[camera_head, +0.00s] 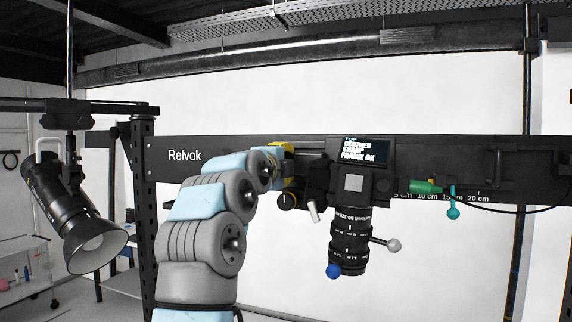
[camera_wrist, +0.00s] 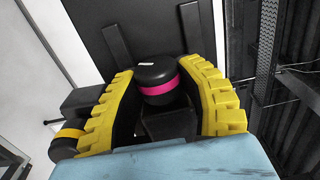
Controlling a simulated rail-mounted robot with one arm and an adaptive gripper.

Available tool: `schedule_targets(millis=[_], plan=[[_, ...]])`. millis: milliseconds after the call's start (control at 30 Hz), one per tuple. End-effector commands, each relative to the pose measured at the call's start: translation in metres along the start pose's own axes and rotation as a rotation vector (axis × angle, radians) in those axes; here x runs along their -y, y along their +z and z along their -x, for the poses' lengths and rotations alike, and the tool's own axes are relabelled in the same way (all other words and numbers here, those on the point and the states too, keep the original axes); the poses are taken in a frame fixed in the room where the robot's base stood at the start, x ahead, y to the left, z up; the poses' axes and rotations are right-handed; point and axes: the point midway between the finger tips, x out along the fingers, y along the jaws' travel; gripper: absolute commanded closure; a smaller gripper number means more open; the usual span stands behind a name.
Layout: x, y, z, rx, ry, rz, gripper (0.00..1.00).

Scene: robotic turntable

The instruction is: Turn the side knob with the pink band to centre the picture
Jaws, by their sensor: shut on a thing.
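The black side knob with the pink band (camera_wrist: 158,90) sits between the two yellow fingers of my gripper (camera_wrist: 160,70) in the wrist view. My gripper is shut on it, one finger on each side. In the head view my gripper (camera_head: 282,150) shows as a yellow edge at the left side of the camera rig, and the pink-banded knob is hidden there. The small display (camera_head: 366,150) above the lens has several lines of text. The bottom line reads "FRAME OK"; the upper lines are hard to read.
A knob with a yellow band (camera_head: 286,201) sits just below my gripper and also shows in the wrist view (camera_wrist: 66,140). A white lever (camera_head: 313,211) is beside it. The black lens (camera_head: 350,240) hangs below the rig. A green-handled part (camera_head: 425,187) is at the right.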

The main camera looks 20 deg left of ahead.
Motion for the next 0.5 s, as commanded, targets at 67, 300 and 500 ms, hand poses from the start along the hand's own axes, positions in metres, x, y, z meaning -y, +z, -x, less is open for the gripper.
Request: schedule_targets(millis=[67,300,500], plan=[[-0.0034,0.0006,-0.0013,0.001,0.007,0.001,0.97],[-0.0036,0.0007,-0.0013,0.001,0.019,0.002,0.97],[-0.0024,0.0003,-0.0007,0.000,0.048,0.001,0.97]])
